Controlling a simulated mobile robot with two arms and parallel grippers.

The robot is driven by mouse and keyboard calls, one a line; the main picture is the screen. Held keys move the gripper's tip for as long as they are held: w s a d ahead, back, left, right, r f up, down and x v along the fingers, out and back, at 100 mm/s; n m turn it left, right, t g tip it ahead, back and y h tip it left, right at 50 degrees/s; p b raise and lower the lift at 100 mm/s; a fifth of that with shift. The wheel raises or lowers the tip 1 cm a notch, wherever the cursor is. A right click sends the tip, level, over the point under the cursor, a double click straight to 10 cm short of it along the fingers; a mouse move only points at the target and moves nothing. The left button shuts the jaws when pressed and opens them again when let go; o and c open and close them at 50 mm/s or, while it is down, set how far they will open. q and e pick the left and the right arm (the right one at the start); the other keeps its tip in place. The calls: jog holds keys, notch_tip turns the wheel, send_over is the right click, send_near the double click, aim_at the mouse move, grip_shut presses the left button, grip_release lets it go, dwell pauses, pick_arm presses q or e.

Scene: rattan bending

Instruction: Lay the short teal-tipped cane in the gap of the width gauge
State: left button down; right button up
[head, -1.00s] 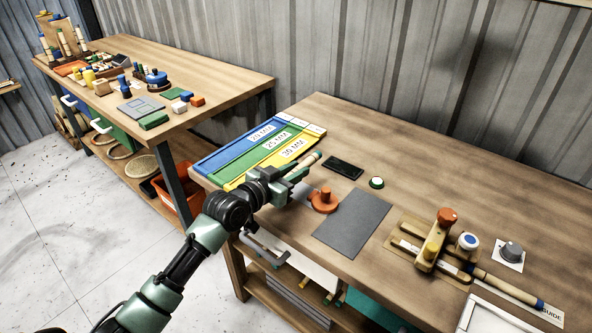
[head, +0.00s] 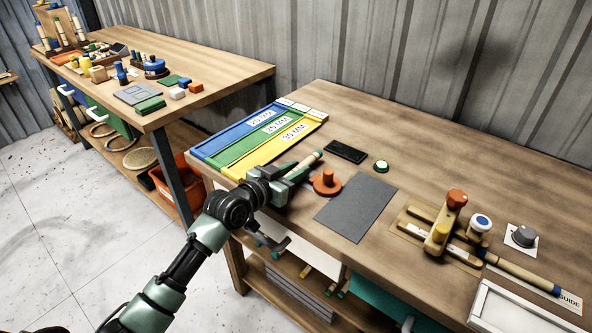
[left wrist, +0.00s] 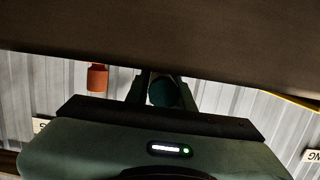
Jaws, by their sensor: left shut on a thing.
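My left gripper (head: 290,182) is shut on a short pale cane (head: 309,162). The cane points up and to the right, beside the yellow strip at the bench's left end. In the left wrist view a dark teal round end (left wrist: 163,92) shows between the fingers. A wooden fixture with parallel bars (head: 412,229), an orange-topped post and a yellow knob lies at the right of the bench; it looks like the width gauge, but I cannot be sure. The cane is well to its left. My right gripper is not in view.
A longer cane (head: 520,272) lies at right. The back middle is clear.

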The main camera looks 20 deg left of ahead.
pick_arm(q)
jog(key=c, duration=1.1)
grip_release()
jog(key=shift+s+a, duration=0.15)
jog(key=shift+s, duration=0.15)
jog(key=v, duration=0.7)
jog(key=shift+r, duration=0.1)
